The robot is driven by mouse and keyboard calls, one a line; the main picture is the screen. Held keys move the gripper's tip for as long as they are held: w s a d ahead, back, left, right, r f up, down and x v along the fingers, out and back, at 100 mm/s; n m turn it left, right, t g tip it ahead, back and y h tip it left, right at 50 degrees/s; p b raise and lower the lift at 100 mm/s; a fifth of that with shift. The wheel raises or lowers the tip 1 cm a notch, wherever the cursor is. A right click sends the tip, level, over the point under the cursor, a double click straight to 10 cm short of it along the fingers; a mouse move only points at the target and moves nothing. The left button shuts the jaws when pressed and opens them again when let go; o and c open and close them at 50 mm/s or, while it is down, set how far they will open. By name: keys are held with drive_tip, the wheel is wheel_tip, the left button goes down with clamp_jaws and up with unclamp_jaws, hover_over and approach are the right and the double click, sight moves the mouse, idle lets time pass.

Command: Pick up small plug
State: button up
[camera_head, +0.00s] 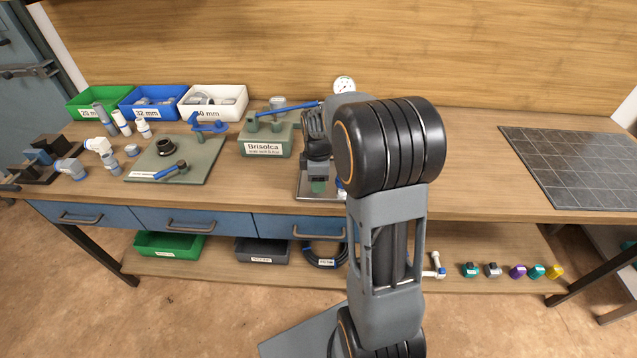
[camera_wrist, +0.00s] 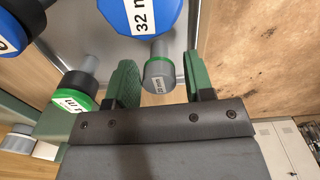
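My gripper (camera_wrist: 163,78) has two green fingers and is open, with clear space between them. In the head view my gripper (camera_head: 319,184) points down over a metal tray (camera_head: 308,196) on the bench. My arm hides most of that tray, and the small plug cannot be made out there.
Beside the small plug are a blue plug (camera_wrist: 142,14) marked 32 mm and a green-banded plug (camera_wrist: 77,90). A green Brisolca block (camera_head: 265,146) stands left of my gripper. Bins (camera_head: 153,103) line the back left. The bench right of my arm is clear up to a dark tiled mat (camera_head: 575,168).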

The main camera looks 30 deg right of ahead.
drive_tip(key=c, duration=0.7)
